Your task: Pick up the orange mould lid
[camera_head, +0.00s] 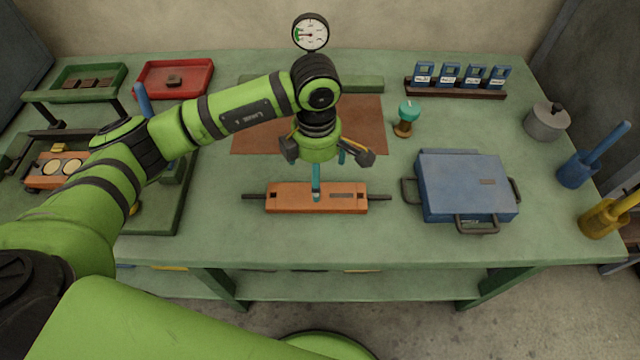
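The orange mould lid (285,198) lies flat on the green table near its front edge, with a dark rod handle sticking out at each end. My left gripper (328,156) points down above and slightly behind the lid, its two grey fingers spread wide to left and right. It looks open, with nothing clearly held. A narrow teal strip (316,180) shows below the gripper, its lower end over the lid; I cannot tell whether it touches. An orange mould base (43,181) with round pale cavities sits at the far left. My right gripper is out of view.
A blue case (465,184) with dark handles stands right of the lid. A brown mat (255,138) lies behind it. A teal-topped knob (408,112), a grey pot (546,121) and a red tray (197,66) stand farther off. The table is clear in front of the lid.

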